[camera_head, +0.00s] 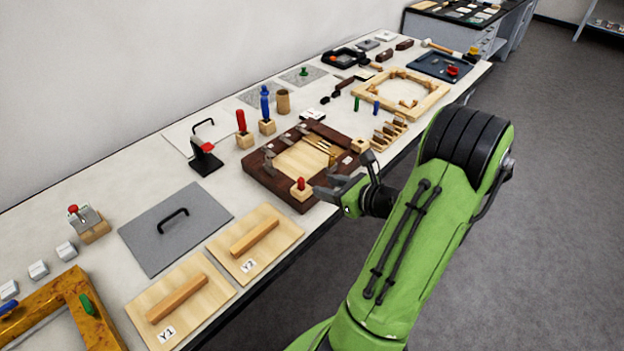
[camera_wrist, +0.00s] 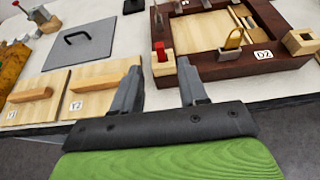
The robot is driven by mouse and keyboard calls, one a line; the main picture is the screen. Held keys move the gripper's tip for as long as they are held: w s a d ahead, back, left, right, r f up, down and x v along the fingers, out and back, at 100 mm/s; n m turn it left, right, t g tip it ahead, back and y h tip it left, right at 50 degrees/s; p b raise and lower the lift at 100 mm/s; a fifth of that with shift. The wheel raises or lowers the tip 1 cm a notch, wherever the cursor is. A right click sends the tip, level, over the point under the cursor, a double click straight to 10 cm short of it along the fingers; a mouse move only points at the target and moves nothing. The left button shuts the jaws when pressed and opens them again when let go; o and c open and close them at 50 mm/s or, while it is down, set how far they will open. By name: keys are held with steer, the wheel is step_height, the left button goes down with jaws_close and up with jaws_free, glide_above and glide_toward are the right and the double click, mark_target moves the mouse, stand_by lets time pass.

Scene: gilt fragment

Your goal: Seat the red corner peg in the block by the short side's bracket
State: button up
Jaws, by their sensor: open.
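A red peg (camera_head: 301,184) stands upright in a small light wooden block (camera_head: 300,194) at the near corner of a dark brown frame (camera_head: 262,181). The wrist view shows the same peg (camera_wrist: 160,48) and its block (camera_wrist: 162,66) beyond and between my finger tips. How deep the peg sits in the block I cannot tell. My gripper (camera_head: 343,178) is open and empty, just right of this block; its two fingers (camera_wrist: 159,68) show apart in the wrist view. Another light block (camera_wrist: 301,42), with a dark opening on top, stands by the frame's right end. Brackets (camera_head: 268,158) lie along the frame.
Taller red-handled (camera_head: 241,121) and blue-handled (camera_head: 265,103) tools stand in blocks behind the frame. Boards marked Y1 (camera_head: 202,306) and Y2 (camera_head: 280,251) and a grey plate (camera_head: 160,245) lie to the left. The table's front edge runs close under my gripper.

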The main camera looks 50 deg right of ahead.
steer(key=w+a+r+n+g+y, duration=0.15)
steer(key=a+n+g, duration=0.25)
steer(key=a+n, duration=0.6)
steer(key=a+r+n+g+y, duration=0.2)
steer(key=a+r+n+g, duration=0.1)
steer(key=a+n, duration=0.6)
steer(key=s+a+r+n+h, duration=0.2)
steer(key=s+a+r+n, duration=0.1)
steer(key=s+n, duration=0.3)
steer(key=s+a+r+n+g+h, duration=0.1)
steer(key=s+a+r+n+h, duration=0.1)
steer(key=s+n, duration=0.4)
steer(key=a+r+n, duration=0.1)
steer(key=a+n, duration=0.1)
steer(key=n, duration=0.2)
steer(key=shift+a+r+n, duration=0.25)
steer(key=shift+r+n, duration=0.05)
steer(key=shift+n, duration=0.1)
